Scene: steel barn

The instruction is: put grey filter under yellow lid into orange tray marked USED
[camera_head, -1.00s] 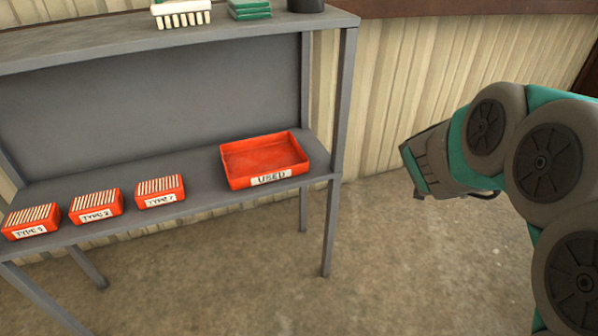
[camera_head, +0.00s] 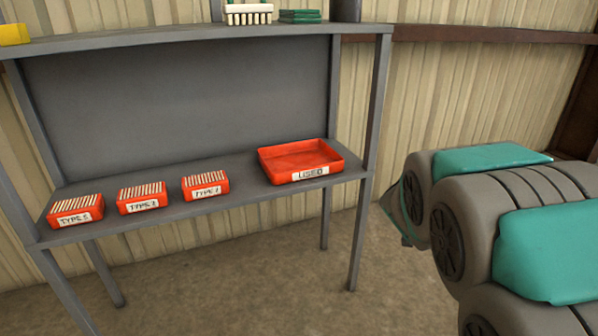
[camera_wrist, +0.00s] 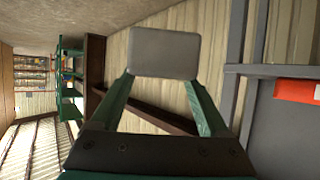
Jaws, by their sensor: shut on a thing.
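In the wrist view my gripper (camera_wrist: 165,82) is shut on a flat grey filter (camera_wrist: 165,53), a rounded rectangular block held between the two green fingertips. The orange tray marked USED (camera_head: 300,160) sits on the right of the grey shelf in the head view and looks empty. Part of an orange thing (camera_wrist: 297,91) shows at the right edge of the wrist view, beside the shelf frame. My gripper's fingers are hidden behind my arm in the head view. No yellow lid can be made out for certain.
Three orange boxes with white slats, labelled TYPE, stand left of the tray; the nearest is this box (camera_head: 205,185). The grey shelf (camera_head: 240,205) has an upper board holding a white brush (camera_head: 249,14), green pads (camera_head: 300,15) and a yellow thing (camera_head: 14,34). Floor in front is clear.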

